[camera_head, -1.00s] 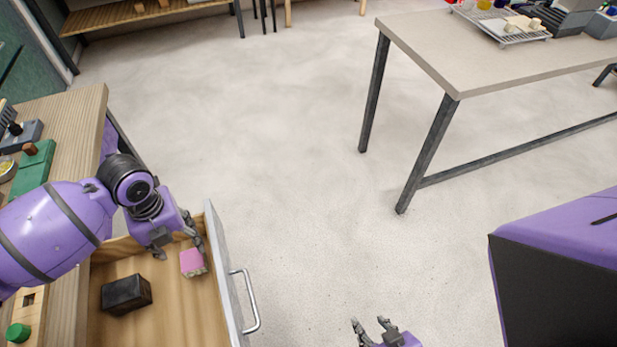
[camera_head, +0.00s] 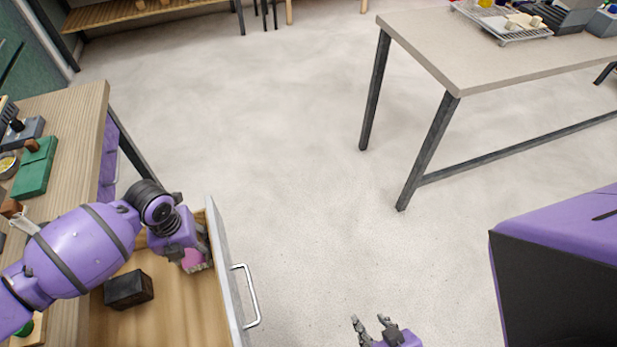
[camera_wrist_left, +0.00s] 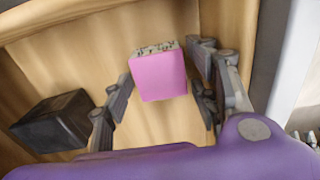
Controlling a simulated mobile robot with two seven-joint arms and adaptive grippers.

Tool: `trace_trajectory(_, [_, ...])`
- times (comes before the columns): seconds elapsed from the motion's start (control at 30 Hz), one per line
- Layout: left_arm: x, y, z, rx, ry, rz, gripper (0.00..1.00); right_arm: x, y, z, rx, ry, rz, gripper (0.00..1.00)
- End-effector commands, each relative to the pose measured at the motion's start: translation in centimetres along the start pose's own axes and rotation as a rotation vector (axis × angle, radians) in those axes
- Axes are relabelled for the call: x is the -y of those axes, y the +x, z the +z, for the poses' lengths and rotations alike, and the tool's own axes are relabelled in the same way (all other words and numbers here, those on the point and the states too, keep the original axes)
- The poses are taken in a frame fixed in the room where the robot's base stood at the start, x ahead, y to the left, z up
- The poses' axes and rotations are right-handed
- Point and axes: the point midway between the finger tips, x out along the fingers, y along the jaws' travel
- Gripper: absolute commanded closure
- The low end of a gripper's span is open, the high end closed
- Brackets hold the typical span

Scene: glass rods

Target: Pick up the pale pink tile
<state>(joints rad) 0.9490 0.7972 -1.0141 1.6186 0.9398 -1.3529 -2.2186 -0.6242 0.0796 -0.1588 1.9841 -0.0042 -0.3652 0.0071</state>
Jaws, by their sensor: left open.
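The pale pink tile (camera_head: 194,260) is a pink block with a speckled side, lying in the open wooden drawer (camera_head: 185,315). In the head view my left gripper partly hides it. In the left wrist view the pink tile (camera_wrist_left: 159,75) sits ahead, between the lines of the two fingers. My left gripper (camera_wrist_left: 165,95) is open over the drawer, its fingers on either side of the tile; I cannot tell whether they touch it. My right gripper (camera_head: 374,325) is low in the head view, over the floor, with its two fingers apart and empty.
A black block (camera_head: 129,289) lies in the drawer left of the tile; it also shows in the left wrist view (camera_wrist_left: 52,122). The drawer's grey front with a metal handle (camera_head: 247,296) stands to the right. A wooden bench (camera_head: 75,130) is at left, a table (camera_head: 470,55) at upper right.

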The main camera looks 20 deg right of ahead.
Motion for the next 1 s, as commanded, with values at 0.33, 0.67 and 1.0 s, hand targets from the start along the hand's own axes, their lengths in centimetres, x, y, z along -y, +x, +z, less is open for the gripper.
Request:
trace_trajectory(0.33, [0.0,-0.1,0.0,0.001,0.0,0.0,0.74,0.1,0.1,-0.4,-0.007,-0.001,-0.002,0.6])
trace_trajectory(0.67, [0.0,-0.2,0.1,0.002,0.0,-0.001,0.86,0.1,0.1,-0.6,-0.009,-0.001,-0.002,0.6])
trace_trajectory(1.0, [0.0,-3.5,0.2,0.004,0.001,-0.001,0.86,0.1,0.0,-1.0,-0.015,0.0,-0.002,0.6])
